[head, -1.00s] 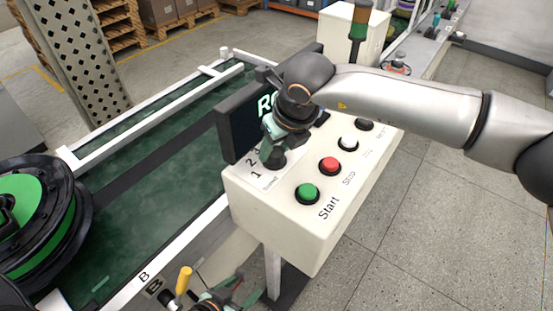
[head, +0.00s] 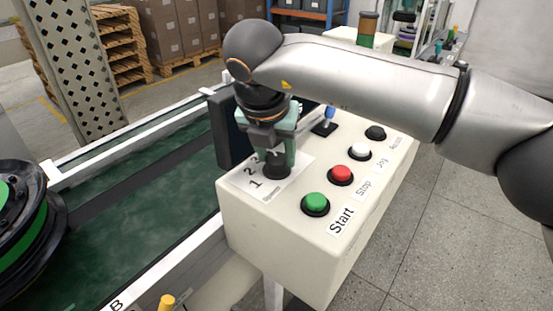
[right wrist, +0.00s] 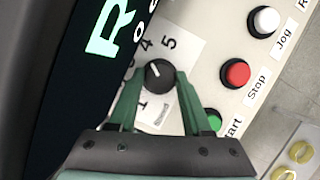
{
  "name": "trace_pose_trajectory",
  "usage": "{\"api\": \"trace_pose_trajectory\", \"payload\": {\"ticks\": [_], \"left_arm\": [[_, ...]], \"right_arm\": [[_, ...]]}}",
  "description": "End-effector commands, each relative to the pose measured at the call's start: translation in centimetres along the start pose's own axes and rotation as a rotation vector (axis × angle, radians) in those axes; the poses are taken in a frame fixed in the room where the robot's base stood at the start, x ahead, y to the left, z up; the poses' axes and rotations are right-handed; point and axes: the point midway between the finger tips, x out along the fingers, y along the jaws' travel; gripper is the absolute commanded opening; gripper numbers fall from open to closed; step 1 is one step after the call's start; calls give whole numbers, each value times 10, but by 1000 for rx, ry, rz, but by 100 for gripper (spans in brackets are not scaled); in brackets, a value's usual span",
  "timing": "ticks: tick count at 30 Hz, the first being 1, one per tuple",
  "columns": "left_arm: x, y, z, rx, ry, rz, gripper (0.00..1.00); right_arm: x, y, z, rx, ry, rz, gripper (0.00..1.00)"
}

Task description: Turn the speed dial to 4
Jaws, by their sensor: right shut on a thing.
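The speed dial (right wrist: 158,75) is a round black knob with a white pointer line, on a white label plate with numbers on the control box (head: 290,240). In the right wrist view the pointer aims up and left, between the partly hidden low numbers and the 4. The 4 and 5 show clearly above the knob, and a 1 shows below it. My right gripper (right wrist: 160,78) is shut on the dial, one green finger on each side. In the head view the gripper (head: 277,162) comes down onto the dial (head: 276,171) from above. My left gripper is out of view.
Green Start (head: 315,203), red Stop (head: 341,174), white Jog (head: 360,150) and black (head: 375,133) buttons line the box beside the dial. A dark display (head: 230,130) stands close behind the gripper. A green conveyor (head: 130,230) lies to the left.

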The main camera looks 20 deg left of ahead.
Motion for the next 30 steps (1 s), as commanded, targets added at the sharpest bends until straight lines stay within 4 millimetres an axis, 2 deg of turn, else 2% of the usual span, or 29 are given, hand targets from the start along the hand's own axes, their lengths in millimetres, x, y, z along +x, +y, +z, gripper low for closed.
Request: {"api": "trace_pose_trajectory", "payload": {"ticks": [9, 23, 24, 30], "left_arm": [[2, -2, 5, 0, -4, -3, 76], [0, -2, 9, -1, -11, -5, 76], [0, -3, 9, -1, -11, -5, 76], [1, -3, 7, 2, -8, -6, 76]], "right_arm": [[-1, 1, 0, 80, -1, -33, 0], [-1, 1, 1, 89, 0, -36, 0], [-1, 1, 1, 88, 0, -36, 53], [0, 1, 0, 88, 0, -36, 76]]}}
